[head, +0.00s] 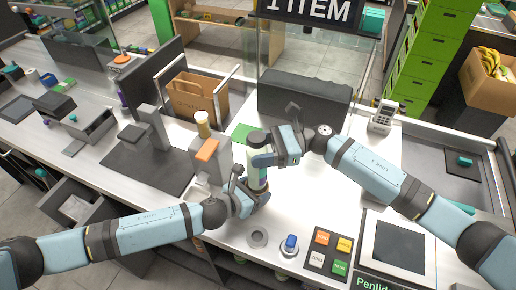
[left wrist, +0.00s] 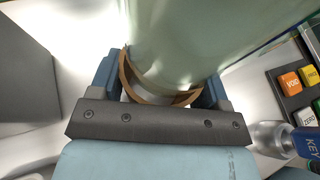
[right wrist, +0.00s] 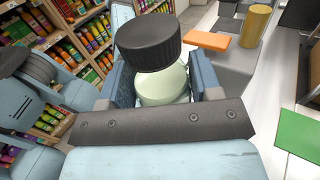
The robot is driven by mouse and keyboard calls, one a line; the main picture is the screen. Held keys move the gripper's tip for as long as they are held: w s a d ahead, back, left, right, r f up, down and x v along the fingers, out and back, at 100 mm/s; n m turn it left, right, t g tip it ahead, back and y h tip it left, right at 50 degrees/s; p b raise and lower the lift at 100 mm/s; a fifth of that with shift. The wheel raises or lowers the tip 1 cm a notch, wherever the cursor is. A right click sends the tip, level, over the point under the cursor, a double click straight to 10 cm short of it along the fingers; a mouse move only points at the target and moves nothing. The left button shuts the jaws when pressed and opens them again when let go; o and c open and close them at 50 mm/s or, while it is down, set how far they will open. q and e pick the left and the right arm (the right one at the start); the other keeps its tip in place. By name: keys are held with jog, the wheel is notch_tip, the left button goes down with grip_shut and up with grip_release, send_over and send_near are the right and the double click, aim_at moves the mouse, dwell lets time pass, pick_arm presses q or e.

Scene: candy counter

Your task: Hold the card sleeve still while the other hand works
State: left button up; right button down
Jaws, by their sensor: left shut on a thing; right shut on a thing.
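A pale green bottle (head: 257,180) stands between my grippers above the white counter. In the right wrist view, the bottle (right wrist: 163,86) has a black ribbed cap (right wrist: 148,38). My right gripper (head: 262,153) is shut on the bottle just below the cap. My left gripper (head: 258,200) is lower down and shut on the brown card sleeve (left wrist: 160,97), a thin ring between its fingers. In the left wrist view, the bottle's lower end is at the ring, with a gap at the near side. I cannot tell how deep it sits inside.
A grey stand with an orange block (head: 207,150) is left of the bottle, with a tan cup (head: 203,124) and paper bag (head: 188,97) behind. A grey ring (head: 257,238), blue key knob (head: 290,243) and button pad (head: 329,252) are in front. A green mat (head: 242,131) lies behind.

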jog(key=shift+f, duration=3.9)
dwell(4.1)
